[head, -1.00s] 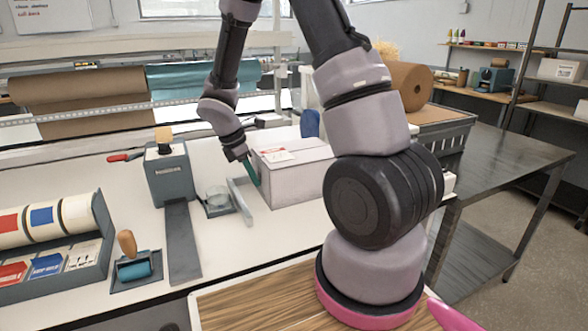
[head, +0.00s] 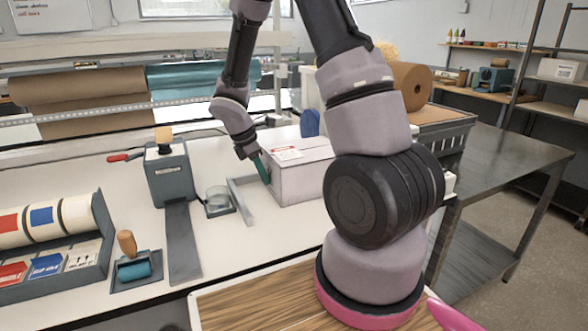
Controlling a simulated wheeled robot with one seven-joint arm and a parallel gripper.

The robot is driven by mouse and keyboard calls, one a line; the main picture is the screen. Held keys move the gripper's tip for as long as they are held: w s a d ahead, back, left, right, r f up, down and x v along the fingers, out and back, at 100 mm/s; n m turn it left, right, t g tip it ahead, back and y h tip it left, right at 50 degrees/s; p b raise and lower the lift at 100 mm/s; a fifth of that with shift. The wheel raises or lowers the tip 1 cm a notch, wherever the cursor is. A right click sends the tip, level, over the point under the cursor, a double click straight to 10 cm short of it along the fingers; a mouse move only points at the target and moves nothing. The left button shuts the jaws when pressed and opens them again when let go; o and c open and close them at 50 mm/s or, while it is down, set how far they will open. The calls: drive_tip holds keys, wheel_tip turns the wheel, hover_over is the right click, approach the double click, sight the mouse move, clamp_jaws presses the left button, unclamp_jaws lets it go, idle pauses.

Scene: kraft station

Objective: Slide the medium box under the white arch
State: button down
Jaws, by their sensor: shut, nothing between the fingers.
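A white box (head: 302,178) with a label on top sits on the white worktable, its right end hidden behind my arm. I take it for the medium box. My gripper (head: 264,172) is shut, with teal fingers pointing down at the box's left side. The fingers look to be touching that side, though the contact is too small to be sure. I cannot pick out the white arch; my arm covers the area to the right of the box.
A grey angled guide (head: 239,203) lies just left of the box. A label rack (head: 60,245) is at far left.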

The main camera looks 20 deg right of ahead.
sight(270, 167)
drive_tip(key=shift+d, duration=0.1)
drive_tip(key=shift+d, duration=1.5)
drive_tip(key=shift+d, duration=1.5)
drive_tip(key=shift+d, duration=1.45)
drive_tip(key=shift+d, duration=1.6)
